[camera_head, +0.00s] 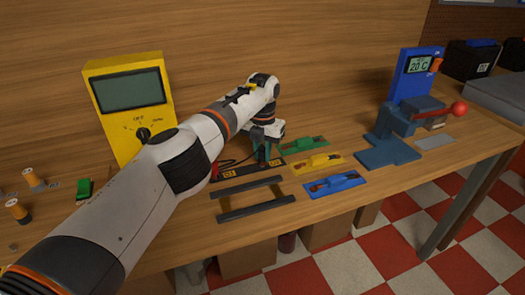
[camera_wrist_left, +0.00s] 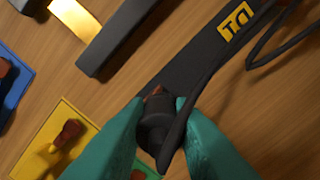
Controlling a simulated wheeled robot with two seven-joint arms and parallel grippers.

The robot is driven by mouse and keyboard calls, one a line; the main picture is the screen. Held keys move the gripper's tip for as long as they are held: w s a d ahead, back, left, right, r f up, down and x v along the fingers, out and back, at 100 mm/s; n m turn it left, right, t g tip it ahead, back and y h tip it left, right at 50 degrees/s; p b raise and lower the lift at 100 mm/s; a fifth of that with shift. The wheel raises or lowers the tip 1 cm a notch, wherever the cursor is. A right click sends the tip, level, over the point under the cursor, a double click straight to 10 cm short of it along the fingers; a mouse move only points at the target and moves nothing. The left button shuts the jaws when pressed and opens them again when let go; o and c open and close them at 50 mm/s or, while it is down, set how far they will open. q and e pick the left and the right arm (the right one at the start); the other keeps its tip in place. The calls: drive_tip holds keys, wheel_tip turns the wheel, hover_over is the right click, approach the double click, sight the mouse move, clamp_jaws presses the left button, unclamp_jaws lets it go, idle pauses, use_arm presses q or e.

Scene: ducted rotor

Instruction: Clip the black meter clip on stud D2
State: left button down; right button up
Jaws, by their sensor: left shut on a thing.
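My left gripper (camera_head: 264,154) is low over the right end of a dark terminal strip (camera_head: 247,172) with yellow labels. In the left wrist view, its teal fingertips (camera_wrist_left: 159,108) are shut on the black meter clip (camera_wrist_left: 156,128), and a black lead runs from it. The clip is over or at the strip's end, with a small copper-coloured piece beside it; I cannot tell whether it grips a stud. A yellow label (camera_wrist_left: 237,26) near it, seen rotated, seems to read D1. A red clip (camera_head: 214,170) is at the strip's left end. My right gripper is not in view.
A yellow meter (camera_head: 131,97) stands at the back left. Green (camera_head: 303,145), yellow (camera_head: 318,163) and blue (camera_head: 335,185) plates lie to the right. Two dark bars (camera_head: 255,211) lie in front of the strip. A blue press (camera_head: 388,150) stands farther right.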

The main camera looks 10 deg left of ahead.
sight(263, 149)
use_arm(q)
drive_tip(key=shift+f, duration=0.25)
drive_tip(key=c, duration=1.1)
unclamp_jaws()
drive_tip(key=shift+c, duration=0.2)
wheel_tip(263, 149, up, 5)
drive_tip(key=shift+r+b, duration=0.2)
drive_tip(key=shift+b, duration=0.1)
wheel_tip(263, 149, up, 6)
drive_tip(key=shift+f+p, duration=0.25)
drive_tip(key=shift+p, duration=0.95)
drive_tip(key=shift+r+p, duration=0.55)
